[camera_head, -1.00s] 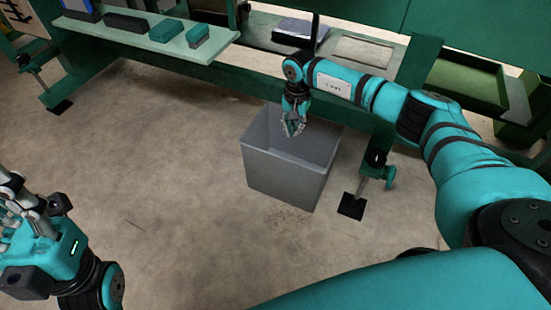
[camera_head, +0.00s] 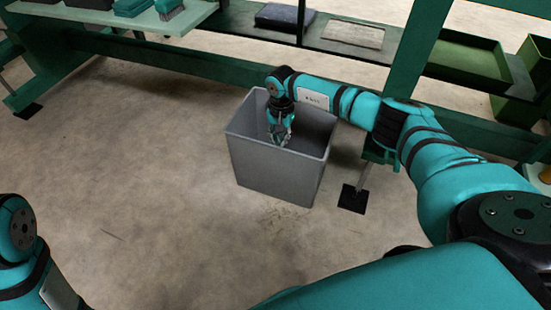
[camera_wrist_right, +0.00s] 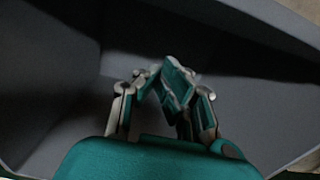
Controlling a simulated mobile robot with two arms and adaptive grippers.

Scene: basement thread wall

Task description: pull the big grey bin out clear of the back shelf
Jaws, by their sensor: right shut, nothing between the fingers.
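The big grey bin (camera_head: 275,168) stands upright and open-topped on the floor, in front of the green shelf frame in the head view. Its back edge lies close to the low green rail; I cannot tell whether they touch. My right gripper (camera_head: 279,139) reaches down into the bin's mouth from above, near the front wall. Its fingers are shut with nothing between them. In the right wrist view the fingers (camera_wrist_right: 165,80) meet at their tips, with the bin's grey inner walls (camera_wrist_right: 240,55) around them. My left gripper is out of view; only part of that arm shows.
The green shelf (camera_head: 240,22) runs across the back, holding a dark flat box (camera_head: 283,17) and a green tray (camera_head: 467,57). A shelf leg with a black foot pad (camera_head: 353,198) stands just right of the bin. The concrete floor (camera_head: 140,170) in front and left is clear.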

